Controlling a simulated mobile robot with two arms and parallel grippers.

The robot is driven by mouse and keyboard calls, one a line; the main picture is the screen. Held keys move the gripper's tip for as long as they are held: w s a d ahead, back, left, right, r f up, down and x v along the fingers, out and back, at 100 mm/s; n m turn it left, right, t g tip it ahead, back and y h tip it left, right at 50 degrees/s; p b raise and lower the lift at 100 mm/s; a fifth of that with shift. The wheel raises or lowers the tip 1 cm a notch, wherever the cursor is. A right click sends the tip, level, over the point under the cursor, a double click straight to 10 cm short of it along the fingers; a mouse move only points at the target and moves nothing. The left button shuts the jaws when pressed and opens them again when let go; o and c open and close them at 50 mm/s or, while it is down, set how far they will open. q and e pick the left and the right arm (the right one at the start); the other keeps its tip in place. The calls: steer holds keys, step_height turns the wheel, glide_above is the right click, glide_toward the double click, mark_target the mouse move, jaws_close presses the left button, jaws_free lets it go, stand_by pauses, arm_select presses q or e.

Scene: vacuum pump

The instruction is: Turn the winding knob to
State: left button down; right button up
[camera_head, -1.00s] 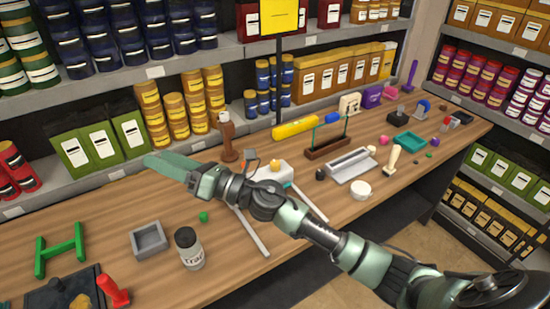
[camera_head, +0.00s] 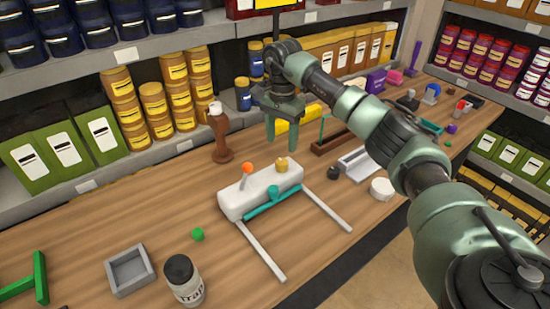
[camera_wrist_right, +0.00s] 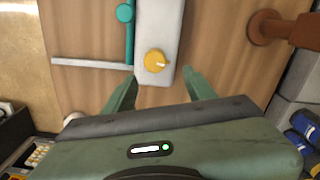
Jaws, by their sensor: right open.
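A white device (camera_head: 238,199) with rounded ends stands on the wooden bench. A yellow knob (camera_head: 282,164) sits on its right end, an orange ball-topped lever (camera_head: 248,169) stands near its middle, and a teal bar with a round teal knob (camera_head: 273,191) runs along its front. In the right wrist view the yellow knob (camera_wrist_right: 155,61) has a pale pointer mark. My right gripper (camera_head: 281,147) is open, pointing down, above and just behind the yellow knob. Its fingers (camera_wrist_right: 160,76) show apart, either side of the device's end, with nothing between them touching. My left gripper is not in view.
Two pale rails (camera_head: 259,250) extend forward from the device. Shelves with cans and boxes line the back.

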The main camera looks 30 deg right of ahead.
mark_target(282, 161)
steer(key=f, duration=0.1)
steer(key=s+f+p, duration=0.1)
steer(key=f, duration=0.1)
steer(key=shift+s+a+f, duration=0.1)
steer(key=shift+s+f, duration=0.05)
steer(key=shift+s, duration=0.2)
steer(key=shift+w+f+p, duration=0.25)
steer(key=shift+f+p, duration=0.05)
steer(key=shift+f, duration=0.35)
steer(key=shift+w+f+p, duration=0.2)
steer(key=shift+f+p, duration=0.05)
steer(key=shift+f, duration=0.75)
steer(key=shift+s, duration=0.1)
steer(key=shift+c, duration=0.8)
jaws_close()
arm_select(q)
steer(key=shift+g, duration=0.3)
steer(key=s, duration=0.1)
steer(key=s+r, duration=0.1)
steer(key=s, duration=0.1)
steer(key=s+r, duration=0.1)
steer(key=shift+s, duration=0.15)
